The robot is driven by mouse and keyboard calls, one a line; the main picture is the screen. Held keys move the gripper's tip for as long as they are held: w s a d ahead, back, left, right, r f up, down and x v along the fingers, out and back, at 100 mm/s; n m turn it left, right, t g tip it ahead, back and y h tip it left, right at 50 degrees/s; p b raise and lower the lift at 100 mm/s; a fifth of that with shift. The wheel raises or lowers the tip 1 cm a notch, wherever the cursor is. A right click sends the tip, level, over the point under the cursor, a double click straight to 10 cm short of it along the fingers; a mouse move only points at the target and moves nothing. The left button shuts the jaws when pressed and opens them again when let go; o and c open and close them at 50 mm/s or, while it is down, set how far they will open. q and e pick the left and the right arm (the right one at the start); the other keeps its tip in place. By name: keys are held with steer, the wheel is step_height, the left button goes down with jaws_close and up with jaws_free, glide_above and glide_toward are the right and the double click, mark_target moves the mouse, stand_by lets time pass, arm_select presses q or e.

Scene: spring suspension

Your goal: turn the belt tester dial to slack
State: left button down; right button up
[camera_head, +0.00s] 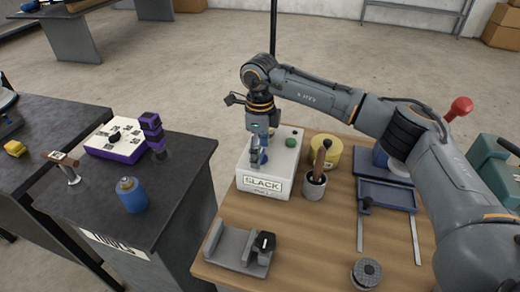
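The belt tester (285,158) is a white box on the wooden bench, with a "SLACK" label (262,185) on its front face and smaller lettering below that is too small to read. A green round button (290,142) sits on its top at the back right. My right gripper (259,160) points down over the top of the box. A small blue part shows at its fingertips, and I cannot tell if it is the dial. The dial is otherwise hidden by the gripper, and whether the fingers touch it is unclear. My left gripper is not in view.
Close right of the tester stand a cup with a wooden-handled tool (315,185) and a yellow round container (327,152). A blue tray (387,194) lies farther right. A grey clamp-like fixture (238,250) sits in front. The dark left bench holds a purple-and-white box (103,150) and blue canister (131,195).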

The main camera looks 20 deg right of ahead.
step_height(320, 180, up, 12)
stand_by(0.6)
stand_by(0.4)
